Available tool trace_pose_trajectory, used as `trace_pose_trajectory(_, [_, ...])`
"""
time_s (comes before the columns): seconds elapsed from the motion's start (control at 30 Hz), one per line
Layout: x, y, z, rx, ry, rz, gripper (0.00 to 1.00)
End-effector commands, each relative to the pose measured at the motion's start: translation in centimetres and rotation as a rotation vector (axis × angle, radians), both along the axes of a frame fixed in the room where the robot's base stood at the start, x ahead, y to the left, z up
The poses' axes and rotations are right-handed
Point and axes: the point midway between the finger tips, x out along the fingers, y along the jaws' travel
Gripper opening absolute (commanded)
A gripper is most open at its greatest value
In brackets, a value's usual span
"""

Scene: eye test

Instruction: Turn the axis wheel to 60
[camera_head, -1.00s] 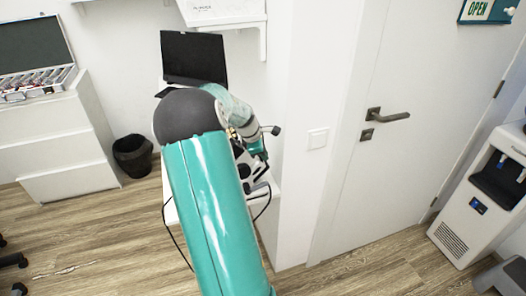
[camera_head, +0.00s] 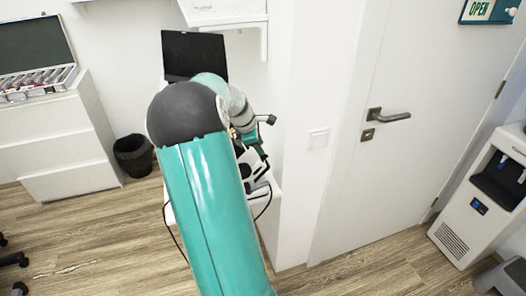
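I cannot make out the axis wheel; it is hidden or too small to tell. A small device with black and white parts (camera_head: 257,180) shows partly on a white table, just right of my teal arm. My gripper is at the far end of the arm, close above or beside this device. My arm hides most of it, and its fingers cannot be told apart from the dark parts there. I cannot tell whether it touches the device.
A black screen (camera_head: 194,56) stands behind my arm, below a white wall shelf (camera_head: 228,18). A white drawer unit (camera_head: 60,140) and a black bin (camera_head: 133,156) are at left. A white door (camera_head: 400,170) and a water dispenser (camera_head: 485,205) are at right. The floor between is clear.

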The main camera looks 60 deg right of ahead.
Motion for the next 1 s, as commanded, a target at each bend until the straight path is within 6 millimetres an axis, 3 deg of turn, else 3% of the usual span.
trace_pose_trajectory(0.2, [1.0,1.9,4.6,-0.001,-0.004,0.002,0.32])
trace_pose_trajectory(0.4, [1.6,3.0,7.2,-0.001,-0.002,0.001,0.32])
trace_pose_trajectory(1.0, [1.6,3.3,7.8,0.000,0.000,-0.001,0.32])
